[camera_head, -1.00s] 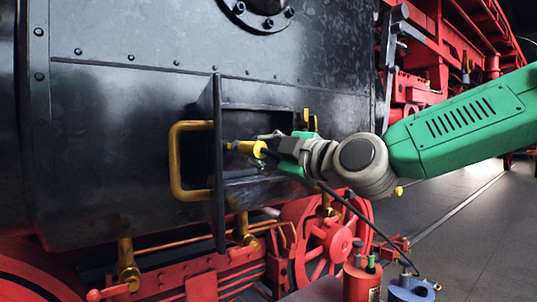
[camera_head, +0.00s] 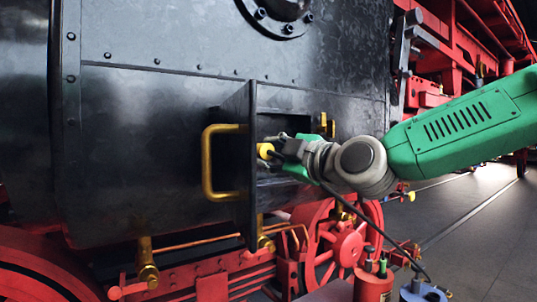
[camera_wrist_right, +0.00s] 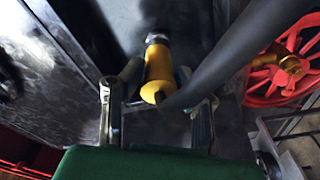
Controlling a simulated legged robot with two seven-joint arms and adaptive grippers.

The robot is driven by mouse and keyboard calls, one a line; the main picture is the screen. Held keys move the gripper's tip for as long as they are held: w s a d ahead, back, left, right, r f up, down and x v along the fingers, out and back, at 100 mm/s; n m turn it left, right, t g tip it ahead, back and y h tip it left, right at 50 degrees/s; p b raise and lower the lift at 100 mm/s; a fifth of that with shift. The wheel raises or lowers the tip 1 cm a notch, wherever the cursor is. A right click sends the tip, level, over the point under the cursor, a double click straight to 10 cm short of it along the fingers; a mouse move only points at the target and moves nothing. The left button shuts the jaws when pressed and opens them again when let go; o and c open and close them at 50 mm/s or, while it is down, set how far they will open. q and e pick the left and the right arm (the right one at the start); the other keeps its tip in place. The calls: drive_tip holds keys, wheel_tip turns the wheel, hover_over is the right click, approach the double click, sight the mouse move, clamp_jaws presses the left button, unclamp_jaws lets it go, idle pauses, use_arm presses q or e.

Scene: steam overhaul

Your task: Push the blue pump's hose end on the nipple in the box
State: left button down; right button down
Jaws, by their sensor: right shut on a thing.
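My right gripper (camera_head: 285,150) is at the opening of the black box (camera_head: 285,98) on the locomotive's side. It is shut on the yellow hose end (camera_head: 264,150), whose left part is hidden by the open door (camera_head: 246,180). Whether that piece is the nipple, I cannot tell. The black hose (camera_head: 375,229) hangs from the gripper down to the blue pump (camera_head: 422,292) at the bottom edge. My left gripper is out of view.
The door carries a yellow handle (camera_head: 208,162) and stands close left of my gripper. A red pump (camera_head: 373,284) stands beside the blue one. A red wheel (camera_head: 340,240) and brass pipes are below the box. Grey floor (camera_head: 475,220) is open at the right.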

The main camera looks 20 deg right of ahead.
drive_tip(key=c, duration=1.1)
unclamp_jaws()
drive_tip(key=shift+w+d, duration=0.15)
drive_tip(key=shift+w+d+f, duration=0.1)
drive_tip(key=shift+d+f, duration=0.05)
drive_tip(key=v, duration=1.2)
drive_tip(key=shift+d, duration=0.2)
